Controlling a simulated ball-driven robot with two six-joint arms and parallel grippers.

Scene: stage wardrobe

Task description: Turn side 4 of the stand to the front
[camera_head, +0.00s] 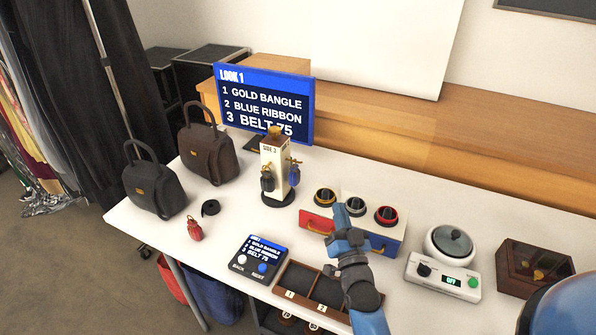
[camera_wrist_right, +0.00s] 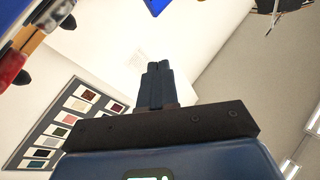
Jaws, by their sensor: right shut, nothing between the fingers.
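The stand (camera_head: 273,160) is a white upright post on a round dark base, on the white table. A small label near the top of its front-left face seems to read SIDE 3. Dark and bluish items hang from hooks on its faces, and a gold-coloured piece sits on top. No label with a 4 is visible. My right gripper (camera_head: 340,213) is shut and empty, in front and to the right of the stand, apart from it, over the drawer units. The right wrist view shows its closed fingers (camera_wrist_right: 156,84). My left gripper is out of view.
A screen (camera_head: 262,100) reading LOOK 1 stands behind the stand. Two dark handbags (camera_head: 207,150) are to its left. Drawer units with round dials (camera_head: 386,216) lie to its right. A button panel (camera_head: 255,258) and divided tray (camera_head: 296,278) are in front; a scale (camera_head: 442,275) is further right.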

